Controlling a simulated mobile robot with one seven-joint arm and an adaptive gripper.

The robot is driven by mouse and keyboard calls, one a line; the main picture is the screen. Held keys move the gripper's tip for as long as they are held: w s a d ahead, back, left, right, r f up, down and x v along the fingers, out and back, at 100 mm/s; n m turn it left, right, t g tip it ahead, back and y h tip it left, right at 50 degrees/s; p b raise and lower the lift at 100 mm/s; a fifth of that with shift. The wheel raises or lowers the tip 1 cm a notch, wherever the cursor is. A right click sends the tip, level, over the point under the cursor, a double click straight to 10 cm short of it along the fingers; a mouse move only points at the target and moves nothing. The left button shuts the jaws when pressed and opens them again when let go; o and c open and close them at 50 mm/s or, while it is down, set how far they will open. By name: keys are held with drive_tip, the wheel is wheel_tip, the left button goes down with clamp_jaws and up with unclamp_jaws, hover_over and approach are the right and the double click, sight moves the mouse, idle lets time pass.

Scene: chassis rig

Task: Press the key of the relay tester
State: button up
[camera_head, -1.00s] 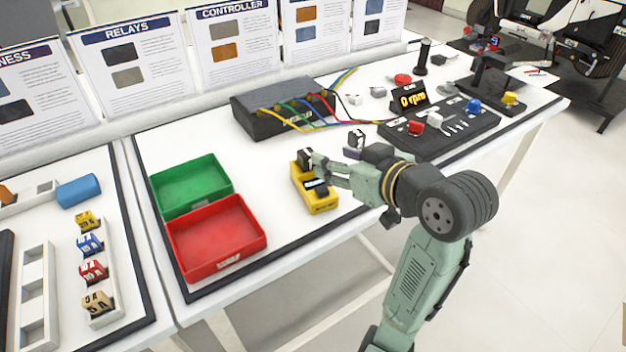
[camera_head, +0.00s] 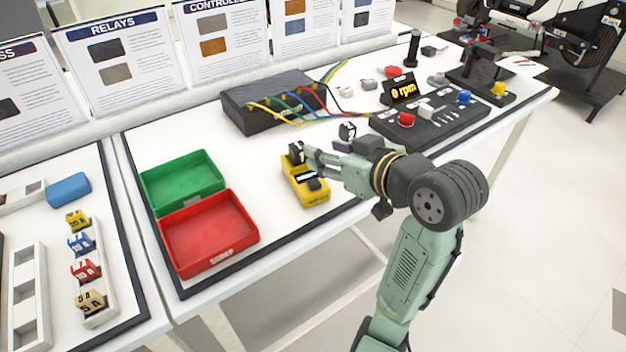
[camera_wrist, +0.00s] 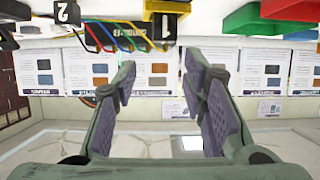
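The relay tester (camera_head: 309,194) is a yellow handheld box with a small display and a dark key (camera_head: 316,184) on its top, lying near the table's front edge. A black block (camera_head: 297,153) stands at its far end; the wrist view shows a block marked 1 (camera_wrist: 166,21) there. A second black block (camera_head: 347,131), marked 2 in the wrist view (camera_wrist: 67,13), stands apart to the right. My gripper (camera_head: 322,153) is just right of the tester, its fingers pointing left past the tester's far part. In the wrist view (camera_wrist: 160,72) the fingers are apart with nothing between them. Contact cannot be told.
A green bin (camera_head: 183,202) and a red bin (camera_head: 248,240) stand left of the tester. A black box with coloured cables (camera_head: 240,115) is behind it. A control panel (camera_head: 440,138) with knobs lies to the right. White table is bare between the bins and tester.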

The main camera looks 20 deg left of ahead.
clamp_jaws()
idle(1.4)
